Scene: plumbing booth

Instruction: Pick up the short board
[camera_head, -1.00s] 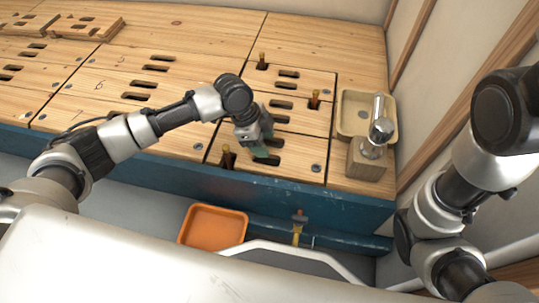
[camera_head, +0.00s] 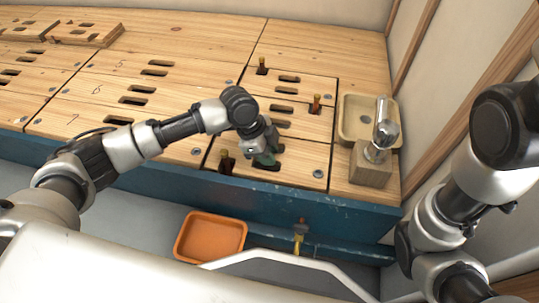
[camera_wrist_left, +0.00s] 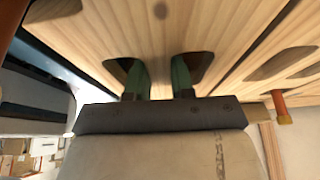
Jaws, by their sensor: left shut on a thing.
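The short board (camera_head: 302,160) is a pale wooden plank with hand slots and screws, at the front of the right-hand bay of the deck. My left gripper (camera_head: 266,160) reaches down onto it from above. In the left wrist view its two green fingers (camera_wrist_left: 160,80) sit in two slots of the board, either side of the wood between them, and are shut on it. The board looks flat and level with the boards around it. My right arm stands at the right, but its gripper is not in view.
A dark upright peg (camera_head: 226,162) stands at the board's left end. A wooden tray (camera_head: 346,128) and a block with a chrome fitting (camera_head: 370,165) stand close on the right. The blue edge (camera_head: 290,198) and an orange tray (camera_head: 211,237) lie in front.

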